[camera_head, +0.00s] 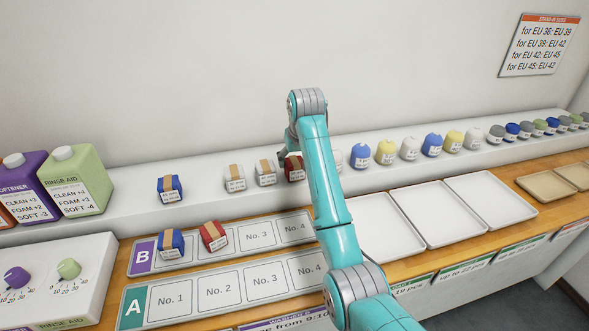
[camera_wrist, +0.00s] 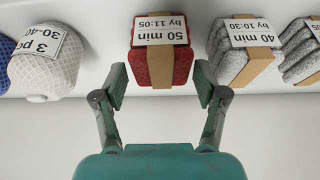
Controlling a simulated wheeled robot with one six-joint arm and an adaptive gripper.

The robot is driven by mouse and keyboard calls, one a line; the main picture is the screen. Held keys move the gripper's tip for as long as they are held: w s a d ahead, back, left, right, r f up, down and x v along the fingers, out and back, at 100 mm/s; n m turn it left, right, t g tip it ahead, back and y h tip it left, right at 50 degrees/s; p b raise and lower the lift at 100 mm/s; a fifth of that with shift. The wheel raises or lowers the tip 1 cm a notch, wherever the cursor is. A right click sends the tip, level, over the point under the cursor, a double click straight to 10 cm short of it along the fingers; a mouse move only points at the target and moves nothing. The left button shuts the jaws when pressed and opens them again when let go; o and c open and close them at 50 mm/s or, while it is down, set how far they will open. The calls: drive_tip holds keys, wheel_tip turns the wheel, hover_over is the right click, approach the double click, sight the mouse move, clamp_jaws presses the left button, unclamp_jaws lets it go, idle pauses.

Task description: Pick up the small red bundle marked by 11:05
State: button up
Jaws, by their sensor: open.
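A small red bundle (camera_wrist: 160,66) with a tan band and a white label reading "50 min, by 11:05" sits on the white shelf. In the head view this red bundle (camera_head: 293,172) is partly hidden by my arm. My gripper (camera_wrist: 160,78) is open, with one finger at each side of the red bundle's near part and gaps between. Nothing is held. In the head view my fingers are mostly hidden behind the arm. Another red bundle (camera_head: 213,236) lies on the B strip, beside a blue bundle (camera_head: 171,245).
A grey bundle (camera_wrist: 242,58) labelled "40 min, by 10:30" stands close beside the red one. A white rounded bundle (camera_wrist: 47,60) is on the other side, with a gap. Bottles (camera_head: 78,180) stand at the left. White trays (camera_head: 435,215) at the right are empty.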

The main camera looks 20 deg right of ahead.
sight(295, 161)
drive_tip(key=shift+x, duration=1.75)
drive_tip(key=shift+a, duration=0.1)
drive_tip(key=c, duration=0.9)
drive_tip(key=shift+c, duration=0.2)
